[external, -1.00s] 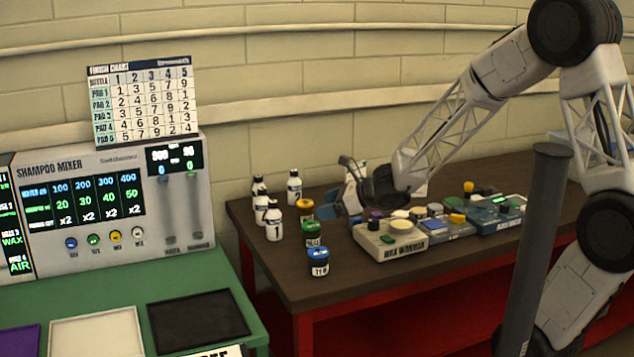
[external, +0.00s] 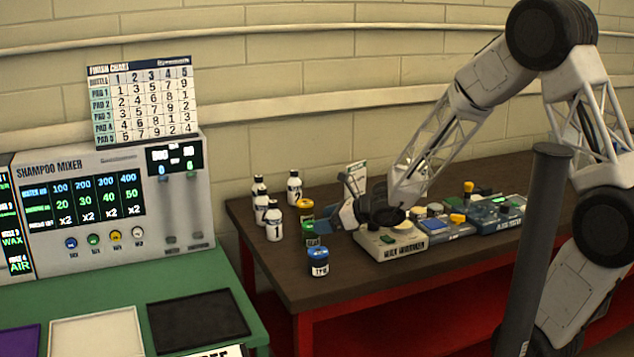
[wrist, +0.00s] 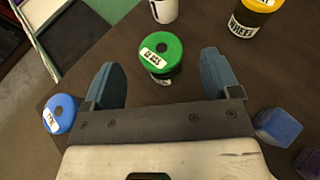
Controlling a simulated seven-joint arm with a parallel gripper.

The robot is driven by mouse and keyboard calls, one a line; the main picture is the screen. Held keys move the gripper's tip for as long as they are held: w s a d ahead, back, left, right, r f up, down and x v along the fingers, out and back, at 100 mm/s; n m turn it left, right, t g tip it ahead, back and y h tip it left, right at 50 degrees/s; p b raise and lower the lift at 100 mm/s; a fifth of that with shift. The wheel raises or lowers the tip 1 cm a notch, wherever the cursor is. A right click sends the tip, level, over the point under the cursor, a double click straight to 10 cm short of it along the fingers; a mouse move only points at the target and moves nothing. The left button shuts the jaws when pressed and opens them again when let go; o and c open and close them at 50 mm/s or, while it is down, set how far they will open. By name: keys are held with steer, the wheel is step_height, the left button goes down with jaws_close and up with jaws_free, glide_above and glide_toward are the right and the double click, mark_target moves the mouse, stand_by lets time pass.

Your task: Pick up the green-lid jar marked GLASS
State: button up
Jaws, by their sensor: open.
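The green-lid jar (external: 311,232) stands upright on the dark wooden table, partly covered by my gripper in the external view. In the wrist view the green-lid jar (wrist: 161,55) has a white label on its lid, its print too small to read surely. My gripper (external: 318,226) is low over the table, and in the wrist view its two blue fingers (wrist: 160,75) are spread wide. The jar lies between and just beyond the fingertips, with no visible contact.
A blue-lid jar (external: 318,261) stands in front, and in the wrist view (wrist: 60,113) it is near the left finger. A yellow-lid jar (external: 305,208) stands behind. Several white bottles (external: 274,222) stand to the left. Machines including a wax warmer (external: 391,243) sit to the right.

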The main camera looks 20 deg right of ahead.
mark_target(310, 235)
steer(key=shift+f, duration=1.65)
steer(key=shift+x, duration=2.45)
steer(key=c, duration=1)
steer(key=shift+r, duration=5)
